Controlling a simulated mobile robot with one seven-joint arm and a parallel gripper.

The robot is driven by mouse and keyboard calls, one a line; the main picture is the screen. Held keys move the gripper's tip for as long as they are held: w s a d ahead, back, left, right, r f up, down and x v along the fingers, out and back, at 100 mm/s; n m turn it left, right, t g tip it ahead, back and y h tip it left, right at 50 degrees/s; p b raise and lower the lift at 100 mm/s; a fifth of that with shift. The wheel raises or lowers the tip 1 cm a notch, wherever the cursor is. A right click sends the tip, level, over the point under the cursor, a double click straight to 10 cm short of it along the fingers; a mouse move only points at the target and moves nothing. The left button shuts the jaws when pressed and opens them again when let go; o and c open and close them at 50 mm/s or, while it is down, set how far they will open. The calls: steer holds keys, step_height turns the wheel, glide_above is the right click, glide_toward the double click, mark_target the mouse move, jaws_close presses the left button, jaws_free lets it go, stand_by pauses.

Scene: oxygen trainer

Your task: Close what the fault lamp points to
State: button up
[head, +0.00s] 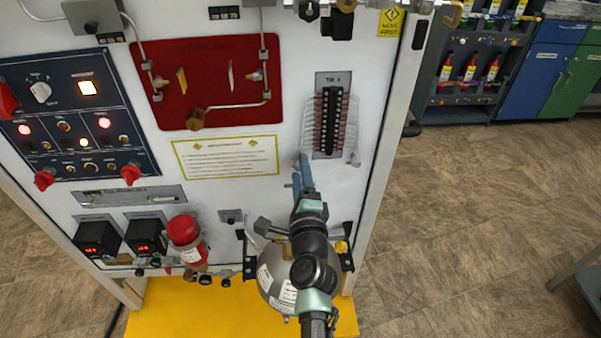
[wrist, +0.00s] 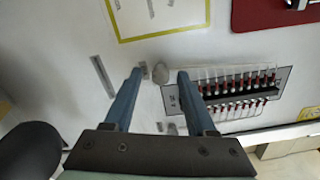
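The trainer panel (head: 225,190) stands upright in front of me. A red plate (head: 150,60) bears pipes and small yellow handles (head: 182,80). My gripper (head: 301,176) is just below the terminal strip (head: 331,120). In the wrist view its blue fingers (wrist: 160,74) are apart, with a small grey rounded part (wrist: 160,72) between the tips, seemingly ungripped.
A grey metal bottle (head: 270,283) stands below my gripper, partly hidden by my arm. A red-capped cylinder (head: 185,230) and two displays (head: 98,238) are at lower left. Shelves with red bottles (head: 468,68) stand at the back right.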

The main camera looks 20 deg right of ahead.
steer(key=p+v, duration=0.3)
steer(key=v, duration=1)
steer(key=shift+r, duration=0.15)
stand_by(0.3)
steer(key=w+a+r+n+t+y+p, duration=0.15)
steer(key=a+r+n, duration=0.3)
steer(key=r, duration=0.65)
steer(key=w+a+r+n+t+y+p, duration=0.1)
steer(key=w+a+r+n+t+y, duration=0.3)
steer(key=r, duration=0.7)
steer(key=a+r+n+h+p, duration=0.1)
steer(key=a+r+n, duration=0.3)
steer(key=r, duration=0.8)
steer(key=s+a+r+n+t+p, duration=0.1)
steer(key=s+r+n, duration=0.3)
steer(key=r, duration=0.4)
steer(key=s+r+n+t+p, duration=0.1)
steer(key=s+r+n, duration=0.3)
steer(key=r, duration=0.5)
steer(key=s+a+r+n+t+p, duration=0.1)
steer(key=s+r+n, duration=0.3)
steer(key=r, duration=0.5)
steer(key=shift+s+a+r+t, duration=0.15)
steer(key=shift+s+a+t, duration=0.15)
steer(key=shift+s+t, duration=0.55)
